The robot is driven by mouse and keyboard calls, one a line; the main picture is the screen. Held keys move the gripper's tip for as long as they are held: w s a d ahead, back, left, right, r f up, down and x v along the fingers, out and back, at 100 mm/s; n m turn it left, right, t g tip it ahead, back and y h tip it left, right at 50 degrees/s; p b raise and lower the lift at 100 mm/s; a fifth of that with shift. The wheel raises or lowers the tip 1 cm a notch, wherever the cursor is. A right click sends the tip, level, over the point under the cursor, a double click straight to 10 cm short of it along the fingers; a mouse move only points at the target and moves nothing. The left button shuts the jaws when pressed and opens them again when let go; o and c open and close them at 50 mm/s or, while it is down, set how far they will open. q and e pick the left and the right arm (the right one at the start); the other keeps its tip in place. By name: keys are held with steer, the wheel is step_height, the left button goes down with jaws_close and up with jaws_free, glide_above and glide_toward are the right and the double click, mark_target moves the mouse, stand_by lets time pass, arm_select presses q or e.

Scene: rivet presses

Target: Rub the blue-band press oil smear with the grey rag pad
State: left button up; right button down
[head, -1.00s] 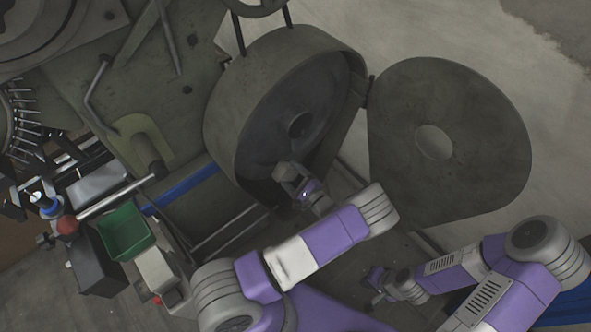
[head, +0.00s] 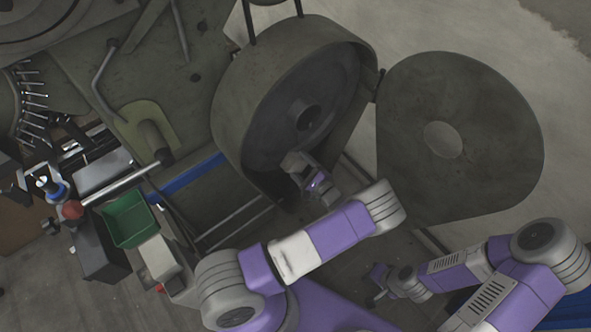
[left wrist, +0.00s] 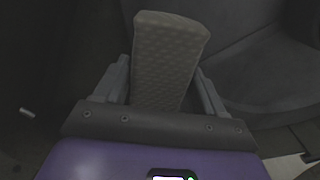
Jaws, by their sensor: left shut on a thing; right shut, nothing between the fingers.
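The press has a blue band (head: 188,178) along its lower frame. Its round dark housing (head: 232,115) stands open, with a hub inside. My left gripper (head: 302,168) is at the housing's lower opening, below the hub. It is shut on the grey rag pad (head: 293,161). The pad also shows in the left wrist view (left wrist: 168,60), upright between the fingers, with a dimpled face. I cannot tell whether the pad touches the housing. I cannot make out the oil smear. My right gripper (head: 375,282) is shut and empty at the lower right.
The round cover (head: 475,120) hangs open to the right of the housing. A green bin (head: 130,220), a dark box (head: 98,250) and a red-knobbed lever (head: 72,209) are at the lower left. Bare floor (head: 500,60) lies behind the cover.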

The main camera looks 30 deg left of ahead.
mark_target(292, 172)
arm_select(q)
steer(key=shift+w+d+f+b, duration=0.1)
steer(key=shift+w+d+b, duration=0.3)
steer(key=shift+w, duration=0.3)
steer(key=shift+w+d+b, duration=0.15)
steer(key=shift+w+b, duration=0.35)
steer(key=shift+w, duration=0.15)
steer(key=shift+w+d+b, duration=0.3)
steer(key=shift+w+b, duration=0.05)
steer(key=shift+w, duration=0.2)
steer(key=shift+a, duration=0.15)
steer(key=shift+r, duration=0.2)
steer(key=shift+s+a+p, duration=0.2)
steer(key=shift+s+p, duration=0.2)
steer(key=shift+s, duration=0.1)
steer(key=shift+s+a+p, duration=0.2)
steer(key=shift+s+p, duration=0.15)
steer(key=shift+s, duration=0.15)
steer(key=shift+s+a+p, duration=0.35)
steer(key=shift+s+p, duration=0.1)
steer(key=shift+s, duration=0.4)
steer(key=shift+s+a+p, duration=0.3)
steer(key=shift+s+p, duration=0.1)
steer(key=shift+s, duration=0.5)
steer(key=shift+s+a+p, duration=0.35)
steer(key=shift+s+p, duration=0.1)
steer(key=shift+s, duration=0.4)
steer(key=shift+f, duration=0.1)
steer(key=v, duration=0.6)
